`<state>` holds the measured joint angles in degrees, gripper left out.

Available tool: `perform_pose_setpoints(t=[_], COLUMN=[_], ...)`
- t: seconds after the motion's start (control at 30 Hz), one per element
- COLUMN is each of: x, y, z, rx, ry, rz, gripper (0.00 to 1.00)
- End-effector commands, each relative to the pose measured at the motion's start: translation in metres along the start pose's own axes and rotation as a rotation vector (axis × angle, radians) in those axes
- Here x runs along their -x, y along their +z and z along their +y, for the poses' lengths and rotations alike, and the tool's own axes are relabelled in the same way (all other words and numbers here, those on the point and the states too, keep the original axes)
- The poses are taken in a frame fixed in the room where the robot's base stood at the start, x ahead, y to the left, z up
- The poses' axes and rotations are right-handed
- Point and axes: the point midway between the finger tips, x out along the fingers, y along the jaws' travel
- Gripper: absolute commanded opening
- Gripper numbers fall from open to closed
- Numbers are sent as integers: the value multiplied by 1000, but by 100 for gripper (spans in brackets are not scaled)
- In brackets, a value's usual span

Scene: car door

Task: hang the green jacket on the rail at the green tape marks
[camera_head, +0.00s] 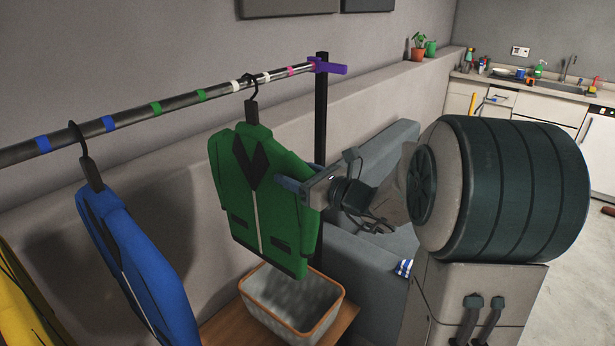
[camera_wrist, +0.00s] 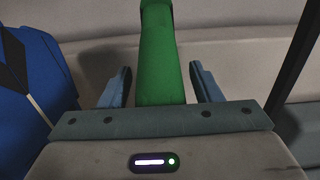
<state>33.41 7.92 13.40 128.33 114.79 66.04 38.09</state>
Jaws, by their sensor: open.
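The green jacket (camera_head: 256,195) hangs on a black hanger from the metal rail (camera_head: 180,100). Its hook sits on the rail between the two white tape marks (camera_head: 237,86), right of the two green tape marks (camera_head: 178,101). My gripper (camera_wrist: 160,72) is open, with one finger on each side of the jacket's edge in the wrist view, and gaps show between fingers and cloth. In the head view my gripper (camera_head: 288,184) is at the jacket's right side, and the far finger is hidden behind the jacket.
A blue jacket (camera_head: 137,265) hangs further left near the blue marks, and a yellow garment (camera_head: 22,300) shows at the left edge. A basket (camera_head: 335,300) stands below the green jacket, beside a grey sofa (camera_head: 360,265).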

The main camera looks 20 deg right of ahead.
Motion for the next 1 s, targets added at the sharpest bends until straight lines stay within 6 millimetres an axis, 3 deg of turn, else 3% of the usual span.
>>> perform_pose_setpoints(t=[0.27,0.5,1.0], x=[-2,-1,-1], y=[0,0,8], z=[0,0,0], rx=[0,0,1], ry=[0,0,0], rz=[0,0,-2], gripper=[58,0,0])
